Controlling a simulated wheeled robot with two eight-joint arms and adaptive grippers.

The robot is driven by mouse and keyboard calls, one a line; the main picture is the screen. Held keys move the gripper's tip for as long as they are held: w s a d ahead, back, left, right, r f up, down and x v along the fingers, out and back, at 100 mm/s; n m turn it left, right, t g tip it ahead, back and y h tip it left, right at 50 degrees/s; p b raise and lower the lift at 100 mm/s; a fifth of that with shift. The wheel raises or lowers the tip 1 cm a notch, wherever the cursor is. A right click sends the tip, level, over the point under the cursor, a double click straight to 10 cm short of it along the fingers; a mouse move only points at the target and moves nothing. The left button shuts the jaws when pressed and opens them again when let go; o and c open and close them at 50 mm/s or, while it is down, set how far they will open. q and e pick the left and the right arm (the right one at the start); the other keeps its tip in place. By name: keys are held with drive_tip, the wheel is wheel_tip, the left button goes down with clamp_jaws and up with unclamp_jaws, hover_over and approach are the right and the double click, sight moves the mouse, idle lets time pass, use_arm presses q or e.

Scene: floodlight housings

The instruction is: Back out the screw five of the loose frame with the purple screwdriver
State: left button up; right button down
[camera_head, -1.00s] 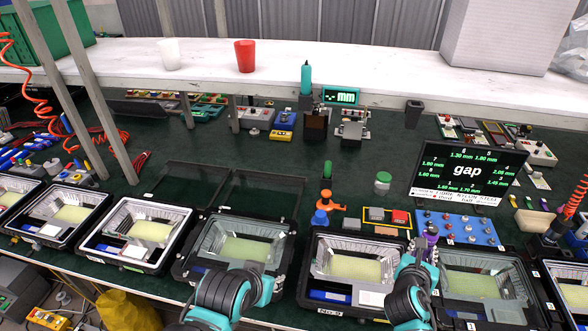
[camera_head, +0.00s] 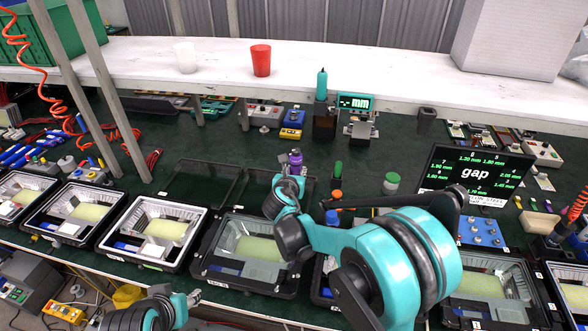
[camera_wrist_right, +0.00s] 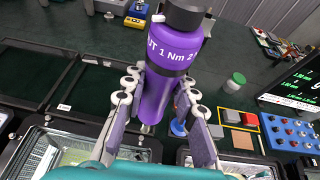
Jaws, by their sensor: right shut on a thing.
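The purple screwdriver (camera_head: 296,157) is upright in my right gripper (camera_head: 289,180), above the back edge of a black-rimmed floodlight housing (camera_head: 208,256). In the right wrist view the fingers (camera_wrist_right: 162,95) are shut on the purple body (camera_wrist_right: 170,65), with its black end towards the camera. The driver's lower tip is mostly hidden. Two thin dark frames (camera_head: 183,178) show behind the housings; I cannot tell which is the loose one. Screw five cannot be made out. My left gripper (camera_head: 187,299) is low at the front; its jaws are too small to read.
More housings (camera_head: 155,228) line the front edge of the green bench. A dark "gap" display (camera_head: 475,171), a blue block with pegs (camera_head: 480,232) and a green-capped jar (camera_head: 391,183) stand to the right. A white shelf (camera_head: 370,85) with a red cup (camera_head: 260,60) runs behind.

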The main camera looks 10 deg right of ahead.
drive_tip(key=shift+s+a+r, duration=0.1)
drive_tip(key=shift+s+a, duration=0.1)
drive_tip(key=shift+a, duration=0.05)
drive_tip(key=shift+d+f+b, duration=0.2)
drive_tip(key=shift+f+b, duration=0.05)
drive_tip(key=shift+b, duration=0.05)
drive_tip(key=shift+a+f+b, duration=0.1)
drive_tip(key=shift+f+b, duration=0.75)
drive_tip(key=shift+f, duration=0.05)
wheel_tip(320, 180, down, 6)
drive_tip(key=b, duration=0.5)
drive_tip(key=shift+w+d, duration=0.25)
drive_tip(key=shift+w, duration=0.25)
drive_tip(key=shift+f+b, duration=0.5)
idle(0.8)
